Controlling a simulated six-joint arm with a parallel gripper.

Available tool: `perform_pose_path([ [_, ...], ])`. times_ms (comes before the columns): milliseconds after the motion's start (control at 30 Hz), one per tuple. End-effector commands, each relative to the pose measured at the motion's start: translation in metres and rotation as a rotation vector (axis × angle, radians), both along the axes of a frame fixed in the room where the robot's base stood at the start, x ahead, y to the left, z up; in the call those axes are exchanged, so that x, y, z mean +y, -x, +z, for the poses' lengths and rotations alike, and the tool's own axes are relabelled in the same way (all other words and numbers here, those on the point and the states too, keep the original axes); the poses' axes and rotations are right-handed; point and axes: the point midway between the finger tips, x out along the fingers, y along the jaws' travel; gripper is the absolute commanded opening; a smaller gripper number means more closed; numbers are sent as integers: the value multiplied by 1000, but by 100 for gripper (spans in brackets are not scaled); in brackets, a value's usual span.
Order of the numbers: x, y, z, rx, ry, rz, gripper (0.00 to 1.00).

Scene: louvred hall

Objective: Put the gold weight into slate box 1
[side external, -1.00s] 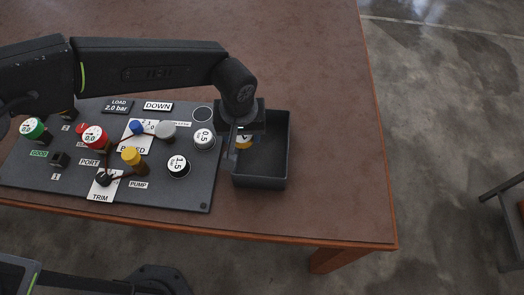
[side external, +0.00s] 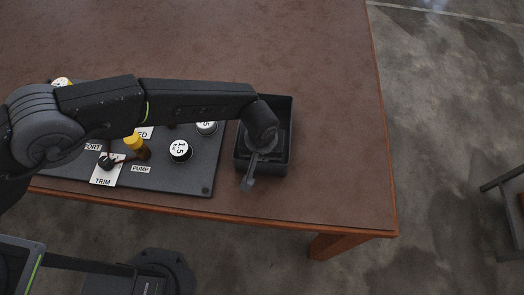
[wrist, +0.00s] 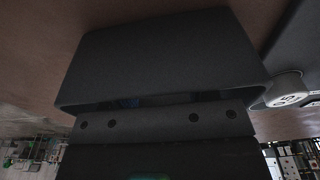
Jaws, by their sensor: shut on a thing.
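The slate box (side external: 290,135), a dark open-topped box, stands on the table at the right end of the panel. A large dark box wall (wrist: 160,60) fills the middle of the wrist view. My gripper (side external: 262,148) is over the box, with its dark hand covering much of the opening. A grey part of it reaches past the box's front wall. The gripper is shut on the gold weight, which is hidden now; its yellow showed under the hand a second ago. Fingertips and the box floor are hidden, so I cannot tell how deep the weight is.
A dark panel (side external: 205,178) lies left of the box. My arm hides the panel's back. The table to the right is clear up to its edge.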

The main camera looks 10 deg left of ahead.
Motion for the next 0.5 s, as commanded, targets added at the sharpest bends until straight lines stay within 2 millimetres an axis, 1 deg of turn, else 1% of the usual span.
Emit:
perform_pose_path([
  [367, -1, -1, -3, -3, 4, 1, 19],
  [400, -1, -1, -4, -2, 3, 1, 54],
  [500, -1, -1, -4, -2, 2, 1, 64],
])
